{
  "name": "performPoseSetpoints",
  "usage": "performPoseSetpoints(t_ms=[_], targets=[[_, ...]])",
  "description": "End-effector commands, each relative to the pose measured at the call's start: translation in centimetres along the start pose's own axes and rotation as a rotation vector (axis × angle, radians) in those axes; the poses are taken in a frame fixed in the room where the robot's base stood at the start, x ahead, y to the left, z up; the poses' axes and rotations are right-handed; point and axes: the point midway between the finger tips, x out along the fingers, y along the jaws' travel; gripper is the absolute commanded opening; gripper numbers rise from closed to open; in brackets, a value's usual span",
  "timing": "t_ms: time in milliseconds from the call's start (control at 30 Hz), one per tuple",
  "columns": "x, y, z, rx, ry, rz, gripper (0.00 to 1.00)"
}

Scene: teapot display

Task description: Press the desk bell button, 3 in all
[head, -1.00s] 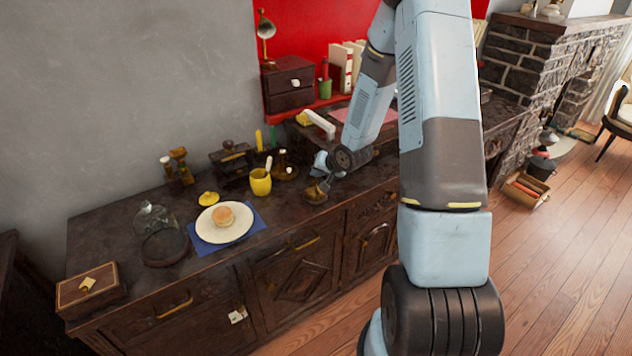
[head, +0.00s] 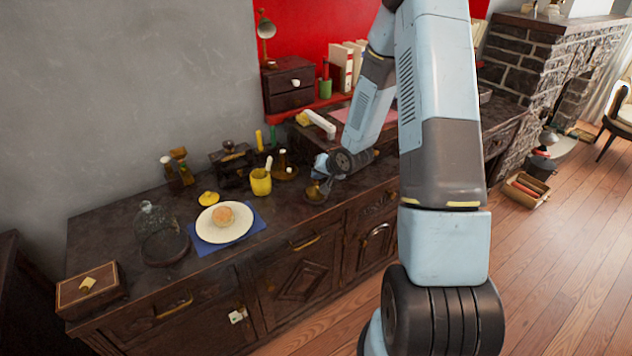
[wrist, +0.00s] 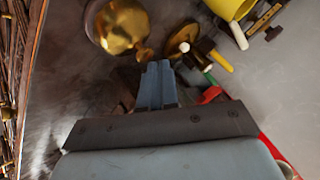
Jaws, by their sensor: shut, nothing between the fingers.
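The desk bell appears to be the round brass piece (head: 315,194) near the front edge of the dark cabinet top. In the wrist view its shiny dome (wrist: 122,27) is at the upper left, with a small brass tab toward my fingers. My gripper (head: 325,184) is close over the bell's right side in the head view. In the wrist view my gripper (wrist: 158,66) is shut and empty, with its fingertips just below the tab. I cannot tell whether they touch the bell, and the button is not clear.
A yellow mug (head: 261,182) with a white-handled tool and a brass holder (head: 284,173) stand left of the bell. A plate (head: 225,224) with a bun lies on a blue mat. A glass dome (head: 149,218) and a wooden box (head: 90,289) are farther left.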

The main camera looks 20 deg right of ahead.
Motion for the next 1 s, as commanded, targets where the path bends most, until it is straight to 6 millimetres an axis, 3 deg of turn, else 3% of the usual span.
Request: performPoseSetpoints(t_ms=[1000], targets=[[0.70,0.53,0.52,0.001,-0.001,0.000,0.00]])
